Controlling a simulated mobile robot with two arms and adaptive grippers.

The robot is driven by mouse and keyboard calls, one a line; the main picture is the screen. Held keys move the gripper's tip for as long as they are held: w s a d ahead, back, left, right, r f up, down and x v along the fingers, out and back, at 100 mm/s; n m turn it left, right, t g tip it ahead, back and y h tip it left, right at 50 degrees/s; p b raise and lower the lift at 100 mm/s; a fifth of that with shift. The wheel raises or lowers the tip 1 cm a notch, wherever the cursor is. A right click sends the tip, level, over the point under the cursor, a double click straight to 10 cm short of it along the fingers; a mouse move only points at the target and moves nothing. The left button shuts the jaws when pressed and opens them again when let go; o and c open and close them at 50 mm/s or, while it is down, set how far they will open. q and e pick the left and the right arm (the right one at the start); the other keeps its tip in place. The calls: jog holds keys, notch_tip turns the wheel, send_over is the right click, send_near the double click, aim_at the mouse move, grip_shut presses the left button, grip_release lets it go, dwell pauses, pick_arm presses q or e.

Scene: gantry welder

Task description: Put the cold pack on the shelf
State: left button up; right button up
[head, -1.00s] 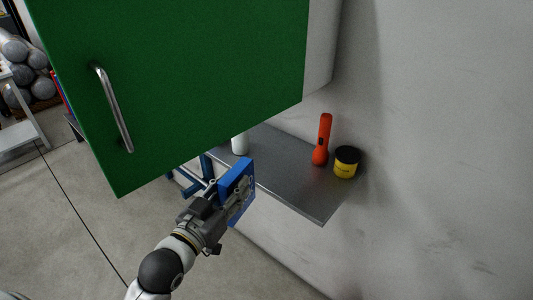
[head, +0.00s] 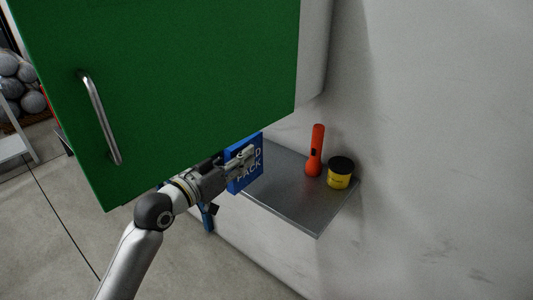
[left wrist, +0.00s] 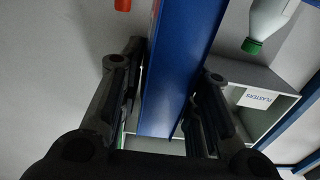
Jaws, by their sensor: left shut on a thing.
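The cold pack (head: 239,182) is a blue box with white lettering, held upright at the left part of the shelf in the head view. In the left wrist view the blue pack (left wrist: 175,75) stands between the fingers. My left gripper (head: 243,163) is shut on it; it also shows in the left wrist view (left wrist: 165,88). The shelf (head: 302,203) is a grey metal plate on the wall, below the green door. The pack overlaps its left side in the picture; I cannot tell whether they touch. My right gripper is not in view.
An orange flashlight (head: 316,150) and a yellow tub with black lid (head: 340,174) stand on the shelf's right part. The green door (head: 190,80) hangs close above my arm. The left wrist view shows a white bottle with green cap (left wrist: 252,45) and a plasters box (left wrist: 258,98).

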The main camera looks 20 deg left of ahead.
pick_arm(q)
jog(key=p+x, duration=0.2)
jog(key=x, duration=0.9)
notch_tip(320, 180, down, 7)
jog(key=shift+w+d, duration=0.1)
jog(key=shift+f, duration=0.2)
jog(key=o, duration=1.1)
jog(key=shift+r, duration=0.15)
